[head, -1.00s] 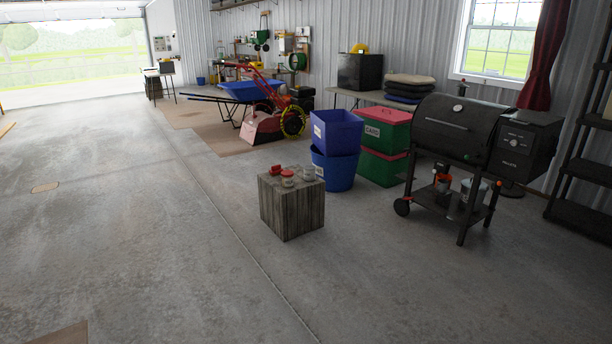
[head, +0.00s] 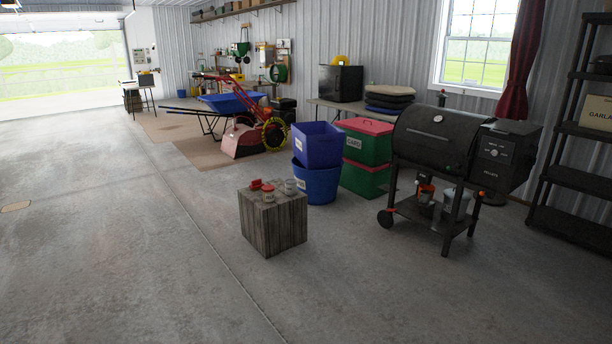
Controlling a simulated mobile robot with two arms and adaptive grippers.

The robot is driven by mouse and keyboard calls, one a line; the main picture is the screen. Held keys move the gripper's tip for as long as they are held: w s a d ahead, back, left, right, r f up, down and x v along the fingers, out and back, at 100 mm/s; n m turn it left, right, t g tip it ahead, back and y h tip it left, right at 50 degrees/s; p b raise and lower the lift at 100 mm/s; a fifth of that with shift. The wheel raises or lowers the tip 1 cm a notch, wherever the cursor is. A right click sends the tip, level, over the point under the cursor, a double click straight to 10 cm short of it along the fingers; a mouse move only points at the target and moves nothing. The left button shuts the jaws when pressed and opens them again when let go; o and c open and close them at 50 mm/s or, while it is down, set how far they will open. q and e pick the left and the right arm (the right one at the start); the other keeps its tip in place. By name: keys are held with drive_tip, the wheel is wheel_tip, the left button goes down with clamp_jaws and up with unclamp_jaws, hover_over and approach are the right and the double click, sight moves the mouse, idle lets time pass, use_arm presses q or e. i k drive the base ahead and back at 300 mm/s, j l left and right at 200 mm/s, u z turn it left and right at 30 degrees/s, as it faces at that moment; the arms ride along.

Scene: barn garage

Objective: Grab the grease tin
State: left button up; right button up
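Several small tins stand close together on top of a grey wooden block (head: 274,228) in the middle of the head view. A red-topped tin (head: 256,185) is at the back left, a tin with a red lid and pale side (head: 268,193) is at the front, and a grey tin (head: 290,186) is at the right. Their labels are too small to read, so I cannot tell which is the grease tin. Neither of my grippers is in view.
Blue bins (head: 317,182) and green boxes with a red lid (head: 366,150) stand behind the block. A black pellet grill (head: 436,140) is to the right, beside a dark shelf (head: 572,130). A red tiller (head: 240,137) is at the back. The concrete floor left and in front is clear.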

sight(291, 185)
drive_tip(key=i+z, duration=0.4)
drive_tip(key=i, duration=1.95)
drive_tip(key=i+u, duration=0.1)
drive_tip(key=i, duration=0.35)
drive_tip(key=i+l+u, duration=0.15)
drive_tip(key=i, duration=0.3)
drive_tip(key=i+l+u, duration=0.1)
drive_tip(key=i, duration=0.35)
drive_tip(key=i+l+u, duration=0.1)
drive_tip(key=i, duration=0.35)
drive_tip(key=i+l+u, duration=0.15)
drive_tip(key=i+l, duration=0.2)
drive_tip(key=i, duration=0.1)
